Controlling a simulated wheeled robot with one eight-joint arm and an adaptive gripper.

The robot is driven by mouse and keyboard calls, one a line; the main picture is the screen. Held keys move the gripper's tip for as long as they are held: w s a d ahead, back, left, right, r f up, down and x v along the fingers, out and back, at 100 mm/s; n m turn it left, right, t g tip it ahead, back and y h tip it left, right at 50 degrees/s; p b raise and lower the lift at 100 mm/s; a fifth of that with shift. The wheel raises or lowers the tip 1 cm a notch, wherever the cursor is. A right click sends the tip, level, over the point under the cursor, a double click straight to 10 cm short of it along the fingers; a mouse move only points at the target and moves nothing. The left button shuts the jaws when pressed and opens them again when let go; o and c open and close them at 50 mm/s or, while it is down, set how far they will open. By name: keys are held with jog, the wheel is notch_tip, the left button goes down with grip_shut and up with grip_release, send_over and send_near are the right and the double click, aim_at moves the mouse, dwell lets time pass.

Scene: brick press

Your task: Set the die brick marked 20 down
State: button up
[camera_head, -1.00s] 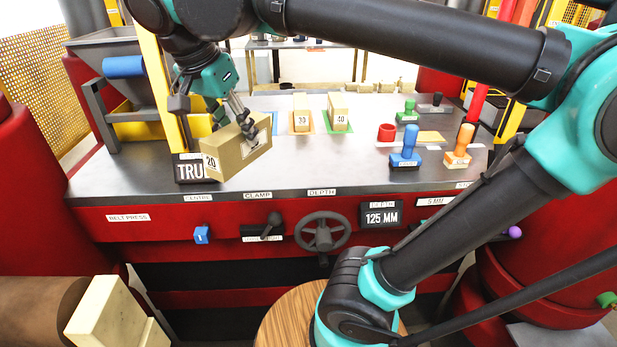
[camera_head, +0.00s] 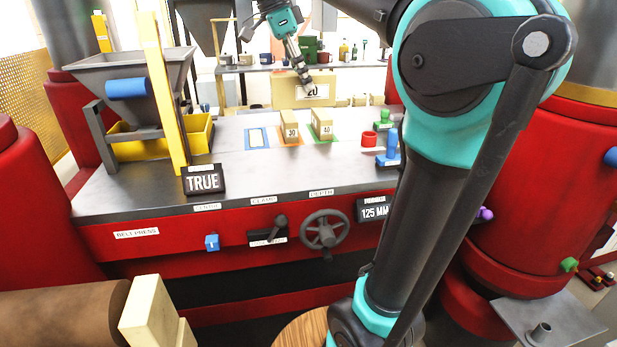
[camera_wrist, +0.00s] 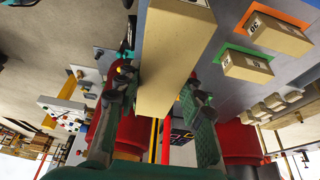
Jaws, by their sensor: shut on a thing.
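My gripper (camera_head: 304,76) is shut on the die brick marked 20 (camera_head: 286,92), a tan block held up beyond the back edge of the grey press table (camera_head: 120,189) as seen in the head view. Its label faces the camera. In the wrist view the brick (camera_wrist: 170,70) sits between the two fingers, and its far end is cut off by the frame top. A blue-edged pad (camera_head: 257,139) on the table is empty. Brick 30 (camera_head: 290,133) stands on an orange pad and brick 40 (camera_head: 322,124) on a green pad, right of it.
A grey hopper (camera_head: 118,65) with a yellow bin and post stands at the left. A TRUE sign (camera_head: 203,180) is at the front edge. Red and blue stamps (camera_head: 391,148) stand to the right, partly behind my arm. A back bench (camera_head: 235,69) holds small items.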

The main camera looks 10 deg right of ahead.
jog(key=shift+d+f, duration=0.15)
jog(key=shift+f, duration=0.2)
notch_tip(320, 180, down, 19)
jog(key=shift+f, duration=0.1)
jog(key=shift+f, duration=0.1)
dwell(0.3)
jog(key=o, duration=1.1)
jog(key=shift+c, duration=0.2)
jog(key=v, duration=1.2)
